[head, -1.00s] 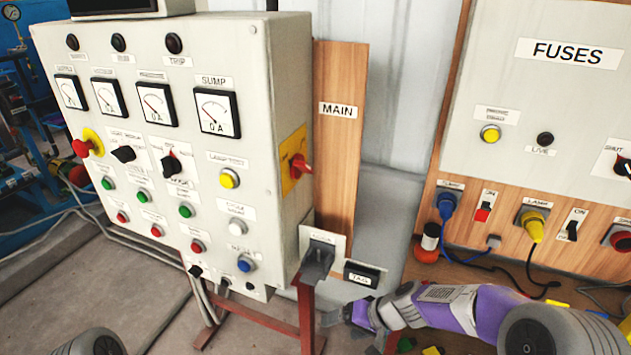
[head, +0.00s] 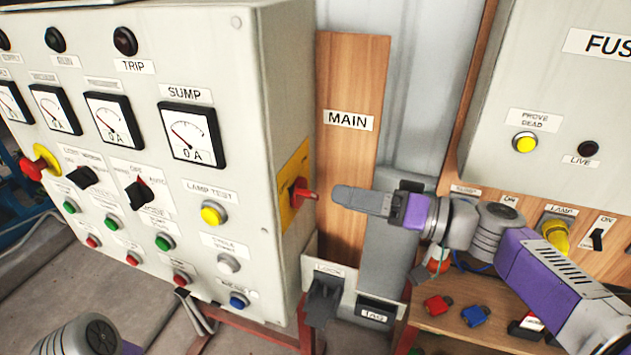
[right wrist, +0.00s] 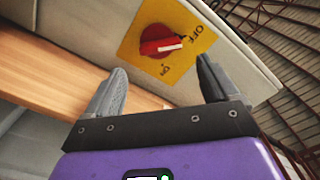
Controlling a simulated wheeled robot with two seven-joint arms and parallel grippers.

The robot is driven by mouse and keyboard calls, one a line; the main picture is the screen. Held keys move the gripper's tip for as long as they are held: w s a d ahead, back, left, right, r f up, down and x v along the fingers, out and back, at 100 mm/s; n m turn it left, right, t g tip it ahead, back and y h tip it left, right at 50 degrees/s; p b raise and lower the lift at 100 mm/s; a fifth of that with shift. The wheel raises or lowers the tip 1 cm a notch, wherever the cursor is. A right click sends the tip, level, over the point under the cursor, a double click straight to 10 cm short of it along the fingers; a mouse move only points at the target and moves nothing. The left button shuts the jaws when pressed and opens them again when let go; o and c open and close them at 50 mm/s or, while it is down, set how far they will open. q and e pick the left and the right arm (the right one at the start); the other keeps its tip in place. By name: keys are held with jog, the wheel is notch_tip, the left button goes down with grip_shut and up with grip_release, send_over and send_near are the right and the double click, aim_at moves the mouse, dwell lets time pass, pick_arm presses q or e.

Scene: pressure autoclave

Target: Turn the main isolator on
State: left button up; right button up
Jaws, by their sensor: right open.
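The main isolator is a red rotary handle (head: 300,192) on a yellow plate (head: 288,213), on the right side wall of the grey control cabinet (head: 281,75). In the right wrist view the red handle (right wrist: 160,42) has a white mark pointing towards the word OFF; ON is printed on another side of the plate (right wrist: 200,20). My right gripper (head: 345,196) is just right of the handle, apart from it and pointing at it. In the right wrist view its two fingers (right wrist: 160,80) are spread and empty, with the handle beyond the gap.
A wooden board with a MAIN label (head: 349,120) stands behind the handle. Below are a grey lock bracket (head: 322,300) and a TAG box (head: 376,313). A red padlock (head: 437,304) and a blue padlock (head: 475,315) lie on a shelf below the fuse panel (head: 545,75).

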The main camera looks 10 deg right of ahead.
aim_at(316, 194)
jog(key=x, duration=0.5)
jog(key=shift+a, duration=0.4)
jog(key=shift+w, duration=0.1)
jog(key=shift+c, duration=0.4)
jog(key=c, duration=1)
